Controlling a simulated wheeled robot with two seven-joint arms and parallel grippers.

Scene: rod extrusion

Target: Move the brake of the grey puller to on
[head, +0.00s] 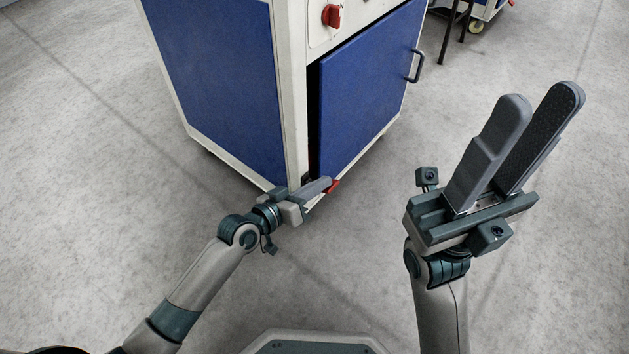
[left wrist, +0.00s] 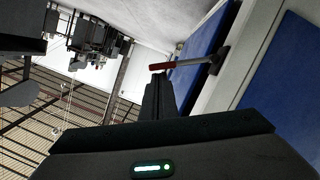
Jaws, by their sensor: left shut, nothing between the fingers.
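The puller is a cabinet with a light grey-white frame (head: 291,90) and blue panels, in the upper middle of the head view. Its brake lever has a red handle (head: 334,186) low at the cabinet's bottom corner. In the left wrist view the red handle (left wrist: 178,65) sits on a metal stem coming from the frame. My left gripper (head: 326,184) is shut and empty, its fingertips right by the red handle. In the left wrist view the fingertips (left wrist: 158,78) lie just below the handle's free end; I cannot tell whether they touch. My right gripper (head: 540,98) is open and empty, raised at the right.
A red rotary knob (head: 331,15) is on the cabinet's upper front. The blue door (head: 365,85) has a dark handle (head: 416,66) and a dark gap along its left edge. Another wheeled unit (head: 482,10) stands at the top right. The grey floor (head: 90,200) around is clear.

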